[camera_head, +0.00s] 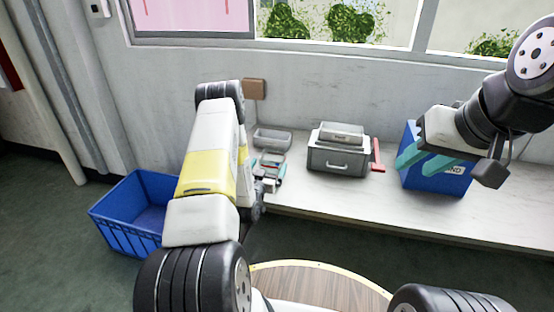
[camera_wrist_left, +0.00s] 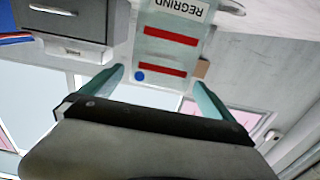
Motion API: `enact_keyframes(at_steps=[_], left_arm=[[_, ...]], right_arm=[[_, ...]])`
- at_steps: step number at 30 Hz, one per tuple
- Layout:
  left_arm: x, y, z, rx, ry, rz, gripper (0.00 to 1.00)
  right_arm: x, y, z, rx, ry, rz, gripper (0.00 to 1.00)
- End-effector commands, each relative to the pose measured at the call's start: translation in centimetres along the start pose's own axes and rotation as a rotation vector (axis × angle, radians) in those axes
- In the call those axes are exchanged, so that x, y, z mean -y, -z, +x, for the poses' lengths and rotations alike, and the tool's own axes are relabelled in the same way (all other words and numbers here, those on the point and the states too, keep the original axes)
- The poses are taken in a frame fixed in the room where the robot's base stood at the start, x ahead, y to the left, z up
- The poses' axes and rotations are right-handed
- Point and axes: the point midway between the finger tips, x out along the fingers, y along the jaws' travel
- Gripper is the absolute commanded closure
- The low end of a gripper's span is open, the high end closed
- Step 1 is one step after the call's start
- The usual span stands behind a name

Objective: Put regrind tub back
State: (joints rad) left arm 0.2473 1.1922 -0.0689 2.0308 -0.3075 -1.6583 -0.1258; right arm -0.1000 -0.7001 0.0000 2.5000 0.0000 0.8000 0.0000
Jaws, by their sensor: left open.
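In the left wrist view, which looks upside down, a pale grey-green tub (camera_wrist_left: 175,30) bears a white REGRIND label, two red stripes and a blue dot. It lies beyond and between my left gripper's teal fingers (camera_wrist_left: 155,92), which are apart with nothing held. In the head view my left gripper (camera_head: 267,172) is over the bench's left end, and its wrist hides part of the pale things there. My right gripper (camera_head: 425,162) has its teal fingers apart in front of a blue bin (camera_head: 443,183) with a label ending in "ND"; contact is unclear.
A grey open tray (camera_head: 272,138) sits behind my left gripper. A grey drawer box (camera_head: 337,160) with a tray on top stands mid-bench, with a red-handled thing (camera_head: 377,156) beside it. A blue crate (camera_head: 113,213) is on the floor at left. The bench front (camera_head: 350,205) is clear.

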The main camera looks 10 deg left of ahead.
Motion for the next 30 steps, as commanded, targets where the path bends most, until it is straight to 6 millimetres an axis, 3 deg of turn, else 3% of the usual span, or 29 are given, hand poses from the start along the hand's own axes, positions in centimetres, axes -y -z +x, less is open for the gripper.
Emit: enact_keyframes(at_steps=[6, 11, 16, 20, 26, 30], left_arm=[[0.1, 0.1, -2.4, 0.001, 0.002, 0.001, 0.00], [0.1, 2.2, -1.4, 0.029, -0.005, 0.012, 0.00], [-0.1, 7.8, 1.0, 0.132, -0.014, 0.032, 0.00], [-0.5, 13.0, 1.3, 0.242, -0.016, 0.037, 0.00], [-1.7, 20.6, -1.5, 0.407, -0.015, 0.023, 0.00], [-3.0, 25.2, -5.6, 0.520, -0.021, 0.002, 0.00]], right_arm=[[0.0, 0.0, 0.0, 0.000, 0.000, 0.000, 0.64], [0.0, 0.0, 0.0, 0.000, 0.000, 0.000, 0.64], [0.0, 0.0, 0.0, 0.000, 0.000, 0.000, 0.64], [0.0, 0.0, 0.0, 0.000, 0.000, 0.000, 0.64], [0.0, 0.0, 0.0, 0.000, 0.000, 0.000, 0.64], [0.0, 0.0, 0.0, 0.000, 0.000, 0.000, 0.64]])
